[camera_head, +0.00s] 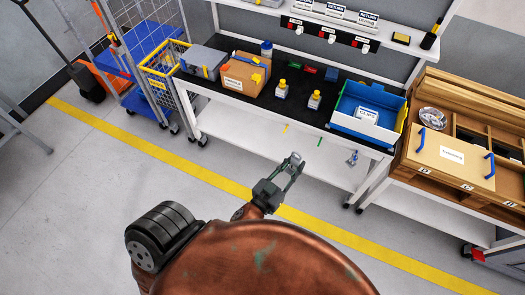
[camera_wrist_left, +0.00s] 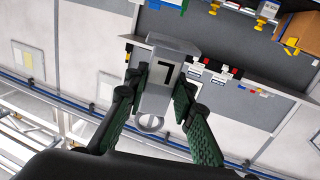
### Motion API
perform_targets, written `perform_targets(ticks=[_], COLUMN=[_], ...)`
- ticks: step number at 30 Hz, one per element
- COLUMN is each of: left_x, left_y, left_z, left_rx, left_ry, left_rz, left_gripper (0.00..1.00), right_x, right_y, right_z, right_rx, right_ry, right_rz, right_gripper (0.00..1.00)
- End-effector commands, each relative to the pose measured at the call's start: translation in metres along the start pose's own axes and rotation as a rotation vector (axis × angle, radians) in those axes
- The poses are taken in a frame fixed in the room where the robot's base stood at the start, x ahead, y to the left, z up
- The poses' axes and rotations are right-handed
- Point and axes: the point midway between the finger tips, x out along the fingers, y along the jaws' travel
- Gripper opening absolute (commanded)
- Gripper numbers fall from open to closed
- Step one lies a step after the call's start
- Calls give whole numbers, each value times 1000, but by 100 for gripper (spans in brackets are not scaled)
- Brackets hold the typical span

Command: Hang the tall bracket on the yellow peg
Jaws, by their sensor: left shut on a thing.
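My left gripper (camera_head: 291,176) is in the open space in front of the workbench, apart from it. It is shut on a small grey metal piece, taken as the tall bracket (camera_head: 295,157). In the left wrist view the bracket (camera_wrist_left: 160,88), marked with a dark 7, sits between the two fingers (camera_wrist_left: 158,110), with a ring below the mark. A small yellow peg (camera_head: 285,128) shows below the bench's front edge, beyond the gripper and apart from the bracket. My right gripper is not in view.
A green peg (camera_head: 319,142) and a blue peg (camera_head: 353,157) are right of the yellow one; something silver is by the blue peg. The workbench (camera_head: 225,96) carries a cardboard box (camera_head: 243,76), yellow-capped bottles and a blue bin (camera_head: 345,104). A wooden cabinet (camera_head: 415,150) stands at right.

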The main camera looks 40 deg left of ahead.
Motion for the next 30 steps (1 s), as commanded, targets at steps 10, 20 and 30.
perform_targets(ticks=[10,20,30], left_x=[88,164,194], left_y=[-71,-160,-198], left_z=[164,291,334], left_rx=[-2,-16,-26], left_ry=[-84,-164,-193], left_rz=[-66,-177,-233], left_gripper=[0,0,0], right_x=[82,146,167], right_y=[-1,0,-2], right_z=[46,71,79], right_rx=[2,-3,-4], right_ry=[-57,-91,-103], right_rz=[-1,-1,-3], right_gripper=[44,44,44])
